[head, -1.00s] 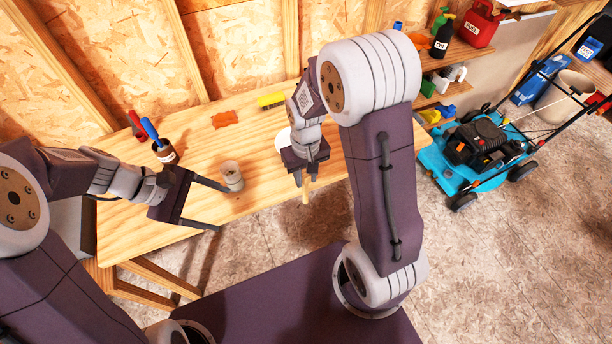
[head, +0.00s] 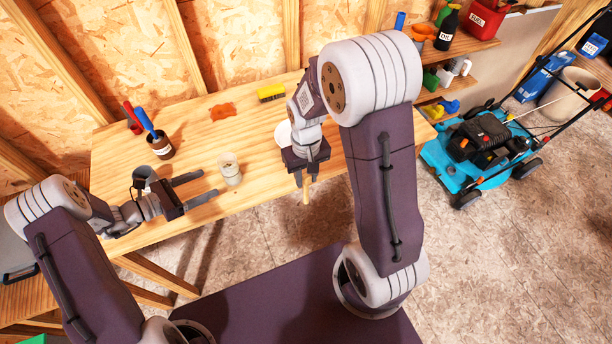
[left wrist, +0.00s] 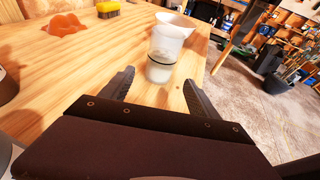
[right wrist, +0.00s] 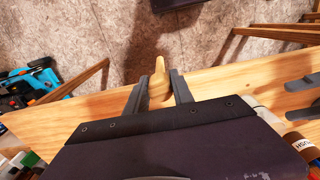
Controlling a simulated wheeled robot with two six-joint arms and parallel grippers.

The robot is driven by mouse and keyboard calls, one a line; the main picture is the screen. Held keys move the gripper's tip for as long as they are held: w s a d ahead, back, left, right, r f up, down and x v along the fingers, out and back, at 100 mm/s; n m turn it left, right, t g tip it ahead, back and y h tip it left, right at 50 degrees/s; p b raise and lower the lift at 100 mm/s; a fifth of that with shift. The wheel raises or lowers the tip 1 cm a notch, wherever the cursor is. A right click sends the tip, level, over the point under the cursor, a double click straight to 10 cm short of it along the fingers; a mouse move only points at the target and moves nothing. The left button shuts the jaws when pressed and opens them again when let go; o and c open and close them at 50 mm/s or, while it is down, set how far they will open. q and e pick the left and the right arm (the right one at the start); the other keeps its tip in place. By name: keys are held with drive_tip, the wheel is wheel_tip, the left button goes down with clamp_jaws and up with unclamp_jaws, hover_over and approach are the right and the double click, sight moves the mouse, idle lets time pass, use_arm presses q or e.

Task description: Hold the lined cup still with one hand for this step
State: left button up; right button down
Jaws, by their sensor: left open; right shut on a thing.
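The lined cup (head: 230,170), clear with a dark line around it, stands upright on the wooden bench; it also shows in the left wrist view (left wrist: 160,62). My left gripper (head: 210,183) is open just left of the cup in the head view. In the left wrist view the cup is ahead, centred between the spread fingers, with no clear contact. My right gripper (head: 306,182) is shut on a pale wooden stick (right wrist: 159,68), over the bench's front edge. A white round dish (head: 282,135) is partly hidden behind my right gripper.
A dark labelled can (head: 161,149) with a blue-handled tool stands left of the cup. A red-handled tool (head: 131,117), an orange cloth (head: 222,110) and a yellow brush (head: 271,93) lie toward the back. The bench between cloth and cup is clear.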

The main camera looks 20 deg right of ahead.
sight(226, 176)
use_arm(q)
drive_tip(key=b+x, duration=0.2)
drive_tip(key=x, duration=0.6)
drive_tip(key=shift+f, duration=0.15)
use_arm(e)
wheel_tip(226, 176, down, 3)
drive_tip(key=shift+r, duration=0.15)
use_arm(q)
drive_tip(key=shift+w+d+b, duration=0.15)
drive_tip(key=shift+d+b, duration=0.15)
drive_tip(key=shift+d, duration=0.15)
drive_tip(key=shift+c, duration=0.3)
drive_tip(key=c, duration=1.3)
